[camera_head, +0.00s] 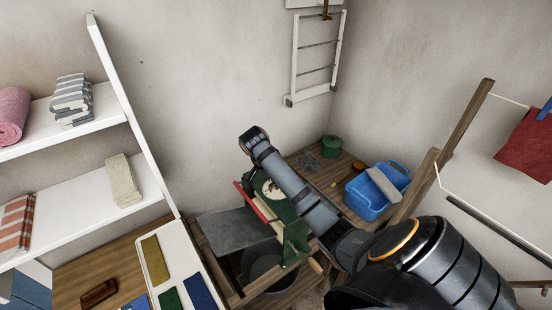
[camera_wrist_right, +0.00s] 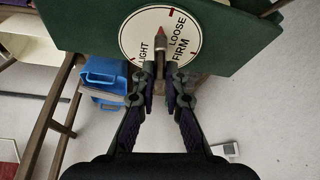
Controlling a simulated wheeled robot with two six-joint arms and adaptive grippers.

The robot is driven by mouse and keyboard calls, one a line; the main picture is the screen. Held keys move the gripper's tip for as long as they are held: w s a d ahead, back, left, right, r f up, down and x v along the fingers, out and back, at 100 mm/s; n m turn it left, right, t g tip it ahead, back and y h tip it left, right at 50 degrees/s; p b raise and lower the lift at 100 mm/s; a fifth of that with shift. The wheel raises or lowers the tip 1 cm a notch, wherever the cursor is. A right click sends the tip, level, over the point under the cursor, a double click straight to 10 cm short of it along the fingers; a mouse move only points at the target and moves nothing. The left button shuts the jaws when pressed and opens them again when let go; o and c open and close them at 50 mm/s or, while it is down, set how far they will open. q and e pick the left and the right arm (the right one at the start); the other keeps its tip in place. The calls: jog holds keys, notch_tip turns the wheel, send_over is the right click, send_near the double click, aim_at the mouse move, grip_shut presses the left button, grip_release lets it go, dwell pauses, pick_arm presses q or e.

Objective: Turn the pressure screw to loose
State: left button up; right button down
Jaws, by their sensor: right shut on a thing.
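The pressure dial (camera_wrist_right: 136,48) is a round white plate on a green panel in the right wrist view, marked LIGHT, LOOSE and FIRM. A metal bar with a red tip, the pressure screw's handle (camera_wrist_right: 158,56), lies across it. The red tip is near the word LOOSE, on its left. My right gripper (camera_wrist_right: 160,80) is shut on this bar, its fingers on either side. In the head view the green wringer (camera_head: 293,238) and its white dial (camera_head: 271,190) stand partly behind my right arm. My left gripper is not in view.
A blue tub (camera_head: 365,203) and a green pot (camera_head: 331,146) stand on the wooden bench behind the wringer. A dark bucket (camera_head: 262,262) is below it. White shelves (camera_head: 75,175) with cloths are on the left. A wooden rack (camera_head: 432,165) stands on the right.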

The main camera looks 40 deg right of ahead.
jog(key=shift+w+m+g, duration=0.1)
jog(key=shift+m+g, duration=0.3)
jog(key=shift+m, duration=0.7)
jog(key=c, duration=1.4)
grip_release()
